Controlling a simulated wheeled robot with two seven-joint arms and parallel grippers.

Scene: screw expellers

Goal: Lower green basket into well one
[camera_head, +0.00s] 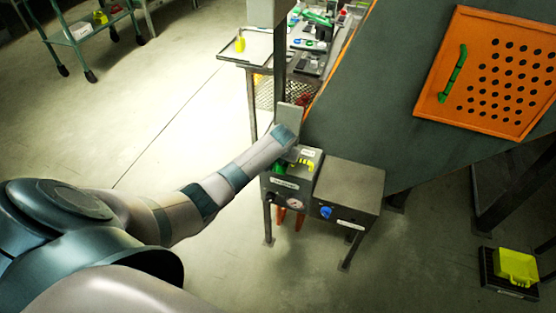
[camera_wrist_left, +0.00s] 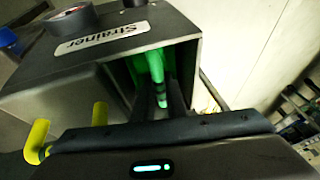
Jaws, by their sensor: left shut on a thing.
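My left gripper (camera_wrist_left: 168,100) is shut on the upright green handle of the green basket (camera_wrist_left: 154,64). In the left wrist view the handle stands inside an open well (camera_wrist_left: 198,62) of a dark box labelled "Strainer" (camera_wrist_left: 80,50). Green also shows on the well's inner side, but the basket's lower part is hidden. In the head view my left arm reaches to the box (camera_head: 287,184), and a bit of green (camera_head: 279,168) shows below the wrist, which hides most of the gripper. I cannot tell how deep the basket sits. My right gripper is not in view.
A yellow handle (camera_head: 303,165) stands beside the green one; it also shows in the left wrist view (camera_wrist_left: 38,140). A grey box with a blue knob (camera_head: 326,212) adjoins on the right. A vertical post (camera_head: 280,65) rises just behind. An orange perforated panel (camera_head: 452,113) lies farther right.

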